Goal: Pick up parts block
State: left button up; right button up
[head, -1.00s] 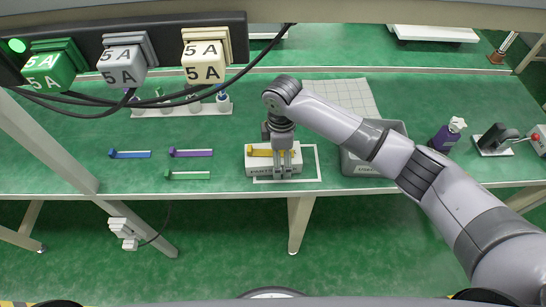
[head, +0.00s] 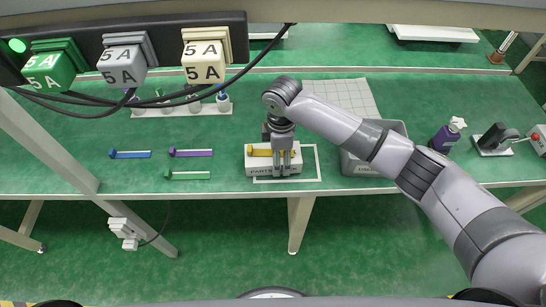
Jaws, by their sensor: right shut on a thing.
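The parts block (head: 262,163) is a whitish box with dark lettering on its front, partly hidden by my gripper. It sits at the front of the green table inside a white outlined rectangle, and a yellow piece (head: 262,152) lies along its top. My right gripper (head: 286,170) comes down from above over the block's right half, its fingers pointing down. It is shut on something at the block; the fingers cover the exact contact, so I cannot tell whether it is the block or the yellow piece. My left gripper is not in view.
A grey bin (head: 362,167) stands right of the block, partly under my arm. Blue (head: 130,154), purple (head: 191,153) and green (head: 188,175) pieces lie to the left. A purple bottle (head: 440,140) is at the right. A white rack (head: 180,108) stands behind.

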jog(key=shift+c, duration=0.6)
jog(key=shift+r, duration=0.1)
jog(key=shift+r, duration=0.4)
notch_tip(320, 180, up, 9)
jog(key=shift+r, duration=0.1)
